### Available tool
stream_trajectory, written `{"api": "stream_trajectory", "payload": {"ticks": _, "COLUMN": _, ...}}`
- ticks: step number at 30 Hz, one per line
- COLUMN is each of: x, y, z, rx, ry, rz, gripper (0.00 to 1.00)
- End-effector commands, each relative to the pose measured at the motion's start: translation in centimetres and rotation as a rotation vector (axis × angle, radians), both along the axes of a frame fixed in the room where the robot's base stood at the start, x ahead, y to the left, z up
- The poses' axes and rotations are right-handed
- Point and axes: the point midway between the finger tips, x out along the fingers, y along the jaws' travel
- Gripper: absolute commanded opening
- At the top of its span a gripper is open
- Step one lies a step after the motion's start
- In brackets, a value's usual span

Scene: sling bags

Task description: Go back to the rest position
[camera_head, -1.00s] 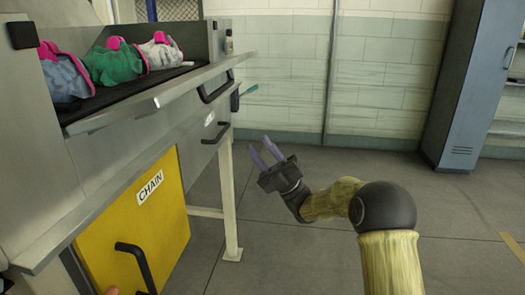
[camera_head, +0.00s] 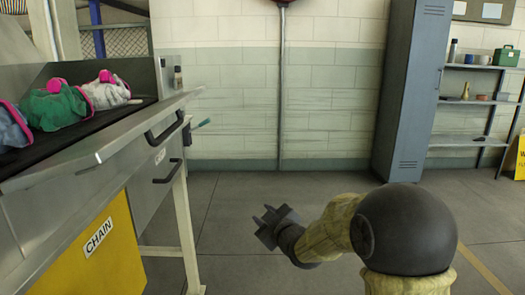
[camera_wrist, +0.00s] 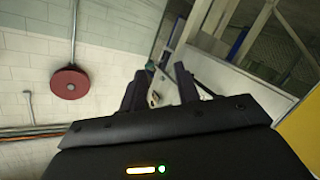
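My gripper (camera_head: 265,214) is out over the open floor, right of the metal workstation (camera_head: 150,135), and touches nothing. In the wrist view its two dark fingers (camera_wrist: 161,85) stand apart with nothing gripped between them. Three bags lie in a row on the workstation's black top in the head view: a grey one (camera_head: 10,128) cut by the left edge, a green one (camera_head: 58,110) and a pale grey one (camera_head: 106,92), all with pink trim. My gripper is well away from them.
A yellow panel marked CHAIN (camera_head: 105,260) is under the workstation, whose black handles (camera_head: 165,133) stick out. A blue-grey locker (camera_head: 412,90) and a shelf (camera_head: 470,105) stand at the back right. A yellow sign (camera_head: 520,158) is at the right edge. The middle floor is clear.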

Motion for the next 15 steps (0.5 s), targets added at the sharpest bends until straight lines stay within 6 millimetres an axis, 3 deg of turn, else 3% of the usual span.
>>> {"api": "stream_trajectory", "payload": {"ticks": 5, "x": -4.7, "y": -5.6, "z": -4.1, "rx": 0.012, "ry": 0.321, "rz": -0.208, "gripper": 0.32}}
{"api": "stream_trajectory", "payload": {"ticks": 9, "x": -10.0, "y": -9.5, "z": -7.2, "rx": 0.046, "ry": 0.572, "rz": -0.38, "gripper": 0.32}}
{"api": "stream_trajectory", "payload": {"ticks": 15, "x": -18.7, "y": -13.1, "z": -10.4, "rx": 0.11, "ry": 0.89, "rz": -0.599, "gripper": 0.32}}
